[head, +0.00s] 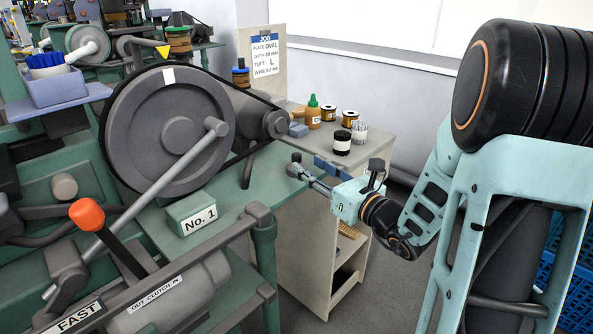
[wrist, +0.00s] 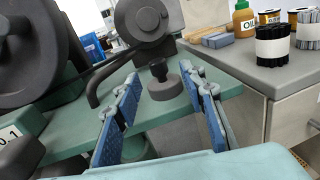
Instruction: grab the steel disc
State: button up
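I cannot clearly make out a separate steel disc in either view. My gripper (head: 312,172) is at the table's right edge, near the side cabinet. In the wrist view my gripper (wrist: 163,82) is open, its two blue-padded fingers apart with nothing held between them. The round base shows beyond and between the fingertips.
The tufting machine's large wheel (head: 170,130) and belt stand left of my gripper. The cabinet top (head: 368,155) holds an oil bottle (head: 313,112), wire spools (head: 349,118) and black bundled bristles (head: 342,143). A job card (head: 265,55) stands behind.

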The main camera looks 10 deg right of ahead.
aim_at(300, 158)
jog(key=b+x, duration=0.1)
jog(key=x, duration=0.5)
jog(key=shift+a+r+b, duration=0.15)
jog(key=shift+r+b, duration=0.05)
jog(key=shift+b, duration=0.1)
grip_shut()
jog(key=shift+r, duration=0.1)
